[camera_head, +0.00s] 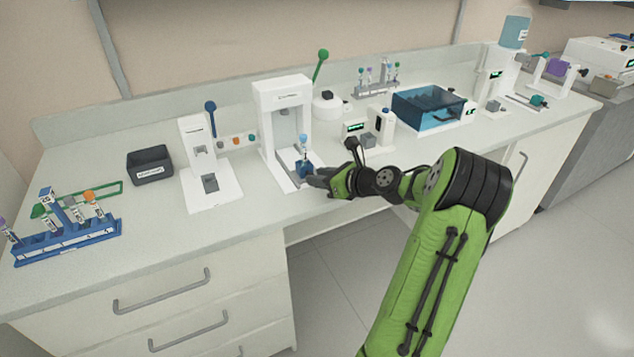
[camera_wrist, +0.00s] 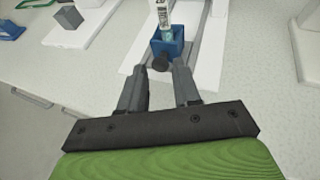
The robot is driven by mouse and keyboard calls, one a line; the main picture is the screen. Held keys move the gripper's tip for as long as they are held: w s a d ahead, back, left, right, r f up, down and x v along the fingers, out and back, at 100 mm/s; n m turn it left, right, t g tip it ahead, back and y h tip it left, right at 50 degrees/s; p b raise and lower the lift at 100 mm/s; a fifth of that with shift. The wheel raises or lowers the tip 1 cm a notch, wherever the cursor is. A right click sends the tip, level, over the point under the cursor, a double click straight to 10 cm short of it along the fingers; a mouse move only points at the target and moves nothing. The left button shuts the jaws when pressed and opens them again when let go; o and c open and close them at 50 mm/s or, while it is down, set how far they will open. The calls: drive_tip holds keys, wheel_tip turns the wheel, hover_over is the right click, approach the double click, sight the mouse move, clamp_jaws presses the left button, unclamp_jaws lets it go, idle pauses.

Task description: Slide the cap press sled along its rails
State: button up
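The cap press (camera_head: 268,125) is a white upright frame on the counter with a base reaching to the front. Its small blue sled (camera_head: 304,169) sits on the rails of that base and carries an upright tube with a light blue cap (camera_head: 303,139). In the wrist view the blue sled (camera_wrist: 169,46) has a dark round knob (camera_wrist: 160,63) on its near side. My gripper (camera_head: 316,180) is at the front of the sled. Its two fingers (camera_wrist: 167,72) are apart, with the knob close to the tips, nearer the left one. Contact with the knob cannot be told.
A white device (camera_head: 205,165) and a dark bin (camera_head: 150,166) stand left of the press. A blue tube rack (camera_head: 68,243) is at the far left. A small display unit (camera_head: 353,128) and a blue lidded box (camera_head: 430,108) stand to the right. The counter's front edge is close below my gripper.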

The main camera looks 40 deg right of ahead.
drive_tip(key=shift+w+f, duration=0.25)
drive_tip(key=shift+w, duration=0.4)
clamp_jaws()
drive_tip(key=shift+w+r+p, duration=0.2)
drive_tip(key=shift+w+p, duration=0.05)
drive_tip(key=shift+p, duration=0.15)
drive_tip(key=w+d+p, duration=0.1)
drive_tip(key=w+p, duration=0.1)
drive_tip(key=w, duration=0.1)
drive_tip(key=w+d+p, duration=0.1)
drive_tip(key=w+p, duration=0.2)
drive_tip(key=w, duration=0.1)
drive_tip(key=w+d+p, duration=0.1)
drive_tip(key=w+p, duration=0.2)
drive_tip(key=w, duration=0.1)
drive_tip(key=shift+d, duration=0.15)
drive_tip(key=shift+w, duration=0.1)
unclamp_jaws()
